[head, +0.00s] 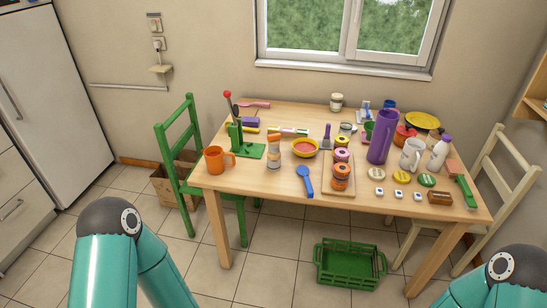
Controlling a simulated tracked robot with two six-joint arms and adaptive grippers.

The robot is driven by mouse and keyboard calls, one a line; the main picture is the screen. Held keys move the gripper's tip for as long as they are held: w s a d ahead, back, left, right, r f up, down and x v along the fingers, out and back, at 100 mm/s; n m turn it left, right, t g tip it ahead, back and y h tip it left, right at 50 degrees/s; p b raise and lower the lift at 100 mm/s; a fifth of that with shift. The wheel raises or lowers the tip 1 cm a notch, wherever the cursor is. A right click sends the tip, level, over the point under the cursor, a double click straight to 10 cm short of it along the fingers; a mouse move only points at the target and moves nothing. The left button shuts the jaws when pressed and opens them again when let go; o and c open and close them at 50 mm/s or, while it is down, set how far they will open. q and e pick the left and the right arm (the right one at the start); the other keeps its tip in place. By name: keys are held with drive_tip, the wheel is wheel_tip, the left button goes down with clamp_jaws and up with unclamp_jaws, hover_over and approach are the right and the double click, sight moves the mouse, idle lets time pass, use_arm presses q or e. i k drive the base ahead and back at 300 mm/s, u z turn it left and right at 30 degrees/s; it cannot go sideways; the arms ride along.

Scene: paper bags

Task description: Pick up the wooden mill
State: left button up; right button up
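A small upright cylinder (274,151) with pale and orange-brown bands stands on the left half of the table, right of an orange mug. It may be the wooden mill, but it is too small to tell for sure. No other thing in view is clearly a mill. Only the teal links and dark joints of my two arms show, at the lower left and lower right, in front of the table. Neither of my grippers is in view.
The wooden table (240,183) is crowded. A green crate (350,264) sits on the floor.

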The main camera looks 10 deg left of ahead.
sight(274, 155)
drive_tip(key=z, duration=0.1)
drive_tip(key=i, duration=1)
drive_tip(key=u, duration=0.1)
